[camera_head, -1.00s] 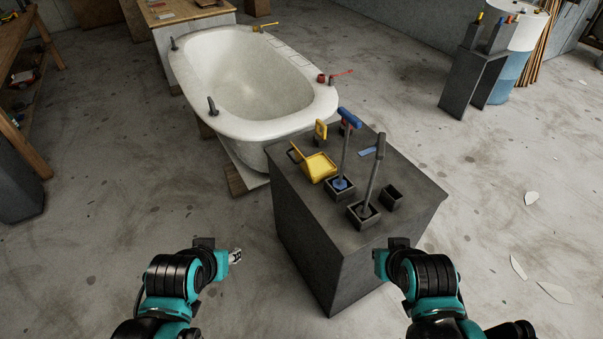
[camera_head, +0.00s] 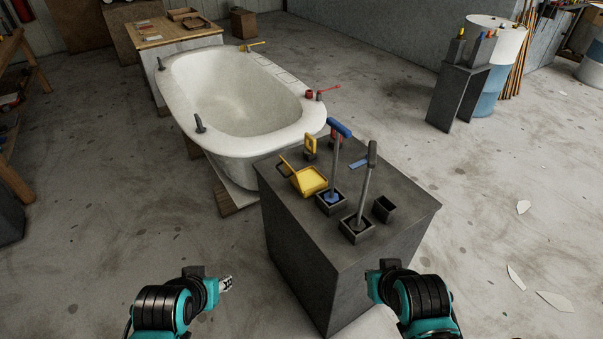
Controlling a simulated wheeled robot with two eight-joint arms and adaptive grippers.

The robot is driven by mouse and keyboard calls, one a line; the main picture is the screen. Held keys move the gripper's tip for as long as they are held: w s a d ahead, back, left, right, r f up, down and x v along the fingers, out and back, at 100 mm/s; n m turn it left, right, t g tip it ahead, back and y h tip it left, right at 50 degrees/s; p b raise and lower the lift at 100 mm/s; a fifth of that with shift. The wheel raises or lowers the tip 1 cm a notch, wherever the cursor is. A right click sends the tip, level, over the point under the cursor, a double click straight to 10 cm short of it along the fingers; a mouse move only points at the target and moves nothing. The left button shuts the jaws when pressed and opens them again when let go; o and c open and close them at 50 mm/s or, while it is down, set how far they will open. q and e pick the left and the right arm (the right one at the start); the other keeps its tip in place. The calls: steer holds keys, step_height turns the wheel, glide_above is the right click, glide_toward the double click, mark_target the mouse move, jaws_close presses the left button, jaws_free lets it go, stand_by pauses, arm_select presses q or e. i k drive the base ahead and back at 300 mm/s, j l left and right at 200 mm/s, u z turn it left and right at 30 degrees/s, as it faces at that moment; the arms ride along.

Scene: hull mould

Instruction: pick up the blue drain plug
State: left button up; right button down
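I cannot tell for sure which thing is the blue drain plug. Small upright items with a blue one (camera_head: 482,35) among them stand on a dark stand at the far right. On the dark cabinet in front of me are a blue-headed tool (camera_head: 338,130) standing in a square holder and a flat blue piece (camera_head: 359,162). My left gripper (camera_head: 227,284) is empty, low over the floor left of the cabinet; its finger opening is too small to judge. My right arm is at the cabinet's near right side; its fingers are hidden.
The dark cabinet (camera_head: 405,230) also carries a yellow dustpan (camera_head: 309,181), a grey-handled tool (camera_head: 367,180) and an empty square holder (camera_head: 384,208). A white tub (camera_head: 185,110) stands behind it. The dark stand (camera_head: 457,96) is by a blue-and-white barrel (camera_head: 493,50). Open floor lies right of the cabinet.

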mark_target(330, 198)
steer(key=z, duration=0.35)
steer(key=i+j+z, duration=0.15)
steer(key=j+z, duration=0.15)
steer(key=i+j+z, duration=0.1)
steer(key=j+z, duration=0.55)
